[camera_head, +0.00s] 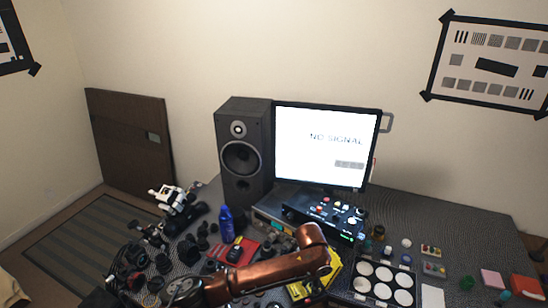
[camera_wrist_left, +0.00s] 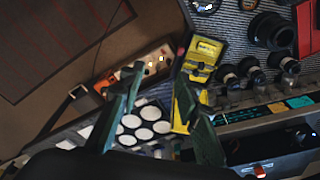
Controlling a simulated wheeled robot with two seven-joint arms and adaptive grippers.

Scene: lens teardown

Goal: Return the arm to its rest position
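My left arm (camera_head: 265,273) is copper-coloured and reaches over the front of the desk in the head view. Its far end bends down beside a yellow case (camera_head: 334,268). The fingers there are small and hard to make out. In the left wrist view my left gripper (camera_wrist_left: 158,76) has its two greenish fingers spread apart, with nothing held between them. The yellow case (camera_wrist_left: 205,52) lies beyond the right finger, and a tray of white discs (camera_wrist_left: 140,122) shows behind and between the fingers. My right gripper is in neither view.
A speaker (camera_head: 243,150), a monitor (camera_head: 325,145) reading "NO SIGNAL" and a black control box (camera_head: 325,215) stand at the back. A blue bottle (camera_head: 226,222) and several dark lens parts crowd the left. The disc tray (camera_head: 358,297) is right of the arm. Free room above the desk.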

